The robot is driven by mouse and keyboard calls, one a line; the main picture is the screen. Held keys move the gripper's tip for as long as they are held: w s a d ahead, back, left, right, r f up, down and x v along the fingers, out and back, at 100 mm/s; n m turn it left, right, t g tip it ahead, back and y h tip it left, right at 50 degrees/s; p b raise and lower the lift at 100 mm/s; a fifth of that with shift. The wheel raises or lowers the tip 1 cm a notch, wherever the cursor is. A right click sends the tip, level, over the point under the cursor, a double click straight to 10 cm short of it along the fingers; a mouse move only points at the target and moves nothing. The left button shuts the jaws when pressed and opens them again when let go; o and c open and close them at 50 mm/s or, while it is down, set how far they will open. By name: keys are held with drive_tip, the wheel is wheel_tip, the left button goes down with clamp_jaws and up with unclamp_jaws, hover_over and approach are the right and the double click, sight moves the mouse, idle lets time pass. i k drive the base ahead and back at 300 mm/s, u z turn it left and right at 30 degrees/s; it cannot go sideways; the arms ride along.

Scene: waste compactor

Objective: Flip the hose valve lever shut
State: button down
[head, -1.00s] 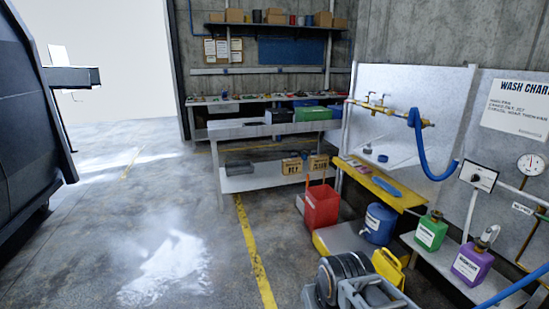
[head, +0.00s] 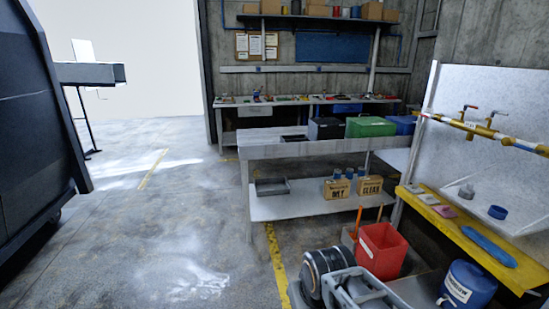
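A yellow brass pipe (head: 483,131) runs along the white splash panel at the right edge. Two small valve levers stand on top of it: a red-handled lever (head: 470,107) and another lever (head: 497,113) just to its right. I cannot tell which lever belongs to the hose, or its exact setting. The blue hose is outside the view. Part of my own arm shows at the bottom centre, but my gripper's fingers are not visible.
A red bin (head: 381,252) and blue drum (head: 467,287) stand below. A grey two-level bench (head: 290,150) stands at centre. The floor at left is clear.

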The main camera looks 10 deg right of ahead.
sight(527, 149)
drive_tip(key=z, duration=0.15)
drive_tip(key=i, duration=1.85)
drive_tip(key=z, duration=1.35)
drive_tip(key=i, duration=1.1)
drive_tip(key=z, duration=1.4)
drive_tip(key=i, duration=0.4)
drive_tip(key=z, duration=0.2)
